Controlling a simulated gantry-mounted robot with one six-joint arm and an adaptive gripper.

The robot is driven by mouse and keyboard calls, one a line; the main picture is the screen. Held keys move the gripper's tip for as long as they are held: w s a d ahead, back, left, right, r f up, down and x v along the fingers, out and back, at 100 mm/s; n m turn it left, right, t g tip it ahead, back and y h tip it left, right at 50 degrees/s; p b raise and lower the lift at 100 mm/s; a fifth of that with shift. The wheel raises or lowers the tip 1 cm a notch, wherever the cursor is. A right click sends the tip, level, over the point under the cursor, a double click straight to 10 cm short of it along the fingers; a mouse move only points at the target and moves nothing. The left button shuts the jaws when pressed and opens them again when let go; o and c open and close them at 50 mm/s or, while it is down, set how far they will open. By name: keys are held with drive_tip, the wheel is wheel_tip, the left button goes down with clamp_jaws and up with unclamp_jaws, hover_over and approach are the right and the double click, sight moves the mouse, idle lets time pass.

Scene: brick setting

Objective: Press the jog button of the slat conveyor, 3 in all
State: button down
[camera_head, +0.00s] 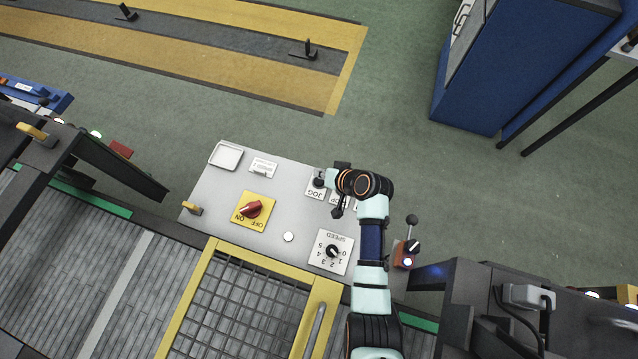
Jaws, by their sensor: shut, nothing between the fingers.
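The control panel (218,190) is a light grey plate in the middle of the head view. The jog button (318,182) is a dark round knob on a white plate labelled JOG, just left of my wrist. My gripper (337,211) is a small dark shape below the wrist, shut and empty, to the right of and below the jog button in the picture. It looks apart from the button; its height above the panel is hard to tell. The wrist partly covers the labelled plates to the right of JOG.
A ball-topped lever (411,220) stands right of my arm. A yellow-framed mesh guard (199,290) lies below.

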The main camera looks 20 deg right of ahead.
sight(321, 181)
drive_tip(key=shift+f+b, duration=0.55)
drive_tip(key=shift+f, duration=0.65)
drive_tip(key=shift+f, duration=0.15)
idle(0.3)
drive_tip(key=shift+f+b, duration=0.3)
drive_tip(key=shift+f+b, duration=0.35)
drive_tip(key=shift+f, duration=0.1)
idle(0.6)
drive_tip(key=shift+r+p, duration=0.85)
drive_tip(key=shift+r, duration=0.05)
wheel_tip(321, 181, up, 5)
drive_tip(key=p, duration=0.4)
drive_tip(key=shift+r+p, duration=0.1)
drive_tip(key=shift+p, duration=0.25)
idle(0.5)
